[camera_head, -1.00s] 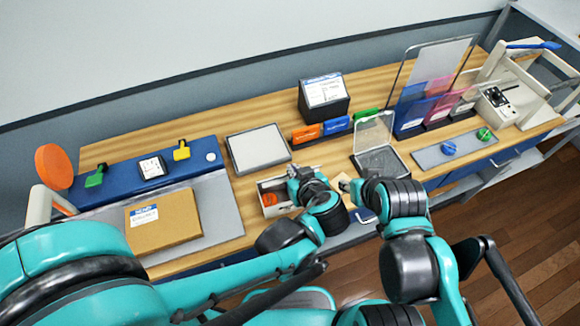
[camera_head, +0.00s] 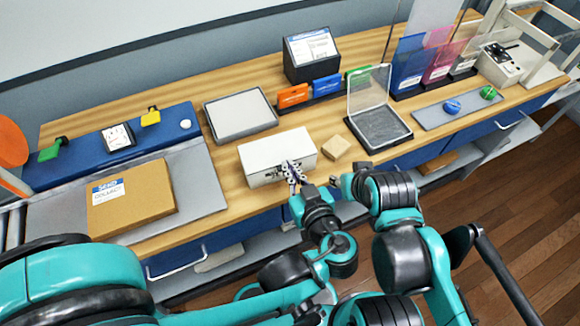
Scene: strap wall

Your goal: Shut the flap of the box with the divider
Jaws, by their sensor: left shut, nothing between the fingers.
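The white box (camera_head: 266,150) stands near the front edge of the table, and a flat white top covers its inside. No divider shows in it now. My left gripper (camera_head: 291,174) is shut and empty at the front side of the box, close to its upper front edge. I cannot tell whether the fingertips touch it. My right gripper (camera_head: 343,183) is right of the left one, mostly hidden by its own arm, so its fingers are unclear.
A small tan block (camera_head: 336,147) lies right of the box. A grey panel (camera_head: 240,117) lies behind the box. A cardboard box (camera_head: 132,197) is at left. Bare wood separates them.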

